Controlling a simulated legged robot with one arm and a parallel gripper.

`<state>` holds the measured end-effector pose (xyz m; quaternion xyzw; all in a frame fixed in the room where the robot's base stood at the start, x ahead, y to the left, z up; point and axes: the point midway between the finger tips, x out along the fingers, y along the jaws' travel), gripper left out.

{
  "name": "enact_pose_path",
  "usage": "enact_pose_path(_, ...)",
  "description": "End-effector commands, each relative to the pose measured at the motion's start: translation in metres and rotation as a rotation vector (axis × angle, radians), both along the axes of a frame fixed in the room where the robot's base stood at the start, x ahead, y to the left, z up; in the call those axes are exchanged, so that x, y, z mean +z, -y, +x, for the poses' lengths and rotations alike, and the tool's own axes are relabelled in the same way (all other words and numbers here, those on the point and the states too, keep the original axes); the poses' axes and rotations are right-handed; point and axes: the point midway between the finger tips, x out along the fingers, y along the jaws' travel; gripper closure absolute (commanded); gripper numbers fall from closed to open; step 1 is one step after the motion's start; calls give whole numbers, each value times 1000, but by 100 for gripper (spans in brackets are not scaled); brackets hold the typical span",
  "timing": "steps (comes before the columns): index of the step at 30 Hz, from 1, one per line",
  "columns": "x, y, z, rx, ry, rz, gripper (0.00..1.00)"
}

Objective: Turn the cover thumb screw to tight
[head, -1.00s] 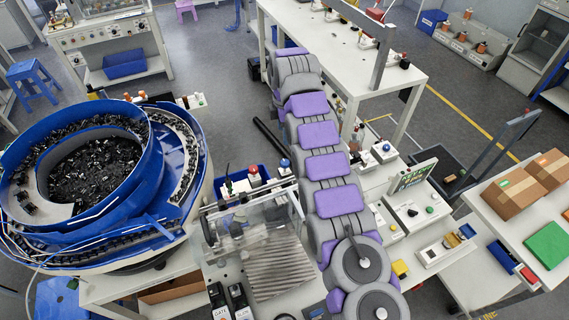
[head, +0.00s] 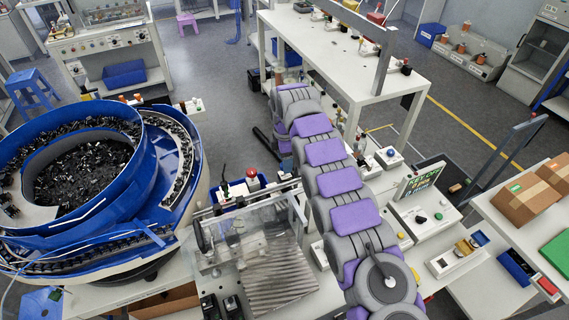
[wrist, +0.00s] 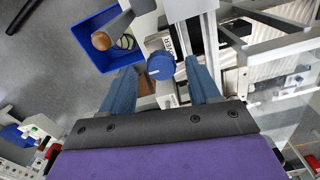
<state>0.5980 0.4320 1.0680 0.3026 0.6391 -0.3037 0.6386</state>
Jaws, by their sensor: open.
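The thumb screw is a round blue knob (wrist: 160,65) with a pale pointer line on its face, in the upper middle of the wrist view. A small white label with dark lettering sits beside it. My gripper (wrist: 161,68) is open, its two blue fingers on either side of the knob, with visible gaps to both. I cannot tell how far the fingertips are from it in depth. The clear cover (head: 262,235) stands on the machine table in the head view. There my arm hides the gripper and I cannot make out the knob.
A metal rail (wrist: 208,40) runs just right of the knob. The large blue feeder bowl (head: 165,225) stands left of the cover. A small screen box (head: 420,178) stands right of my arm.

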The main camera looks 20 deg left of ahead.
Motion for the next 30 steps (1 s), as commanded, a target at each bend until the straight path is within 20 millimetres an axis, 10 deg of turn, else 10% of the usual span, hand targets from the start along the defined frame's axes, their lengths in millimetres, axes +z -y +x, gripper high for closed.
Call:
enact_pose_path(16, -15, 0, 0, 0, 1, 1, 40)
enact_pose_path(30, -15, 0, 0, 0, 1, 1, 85)
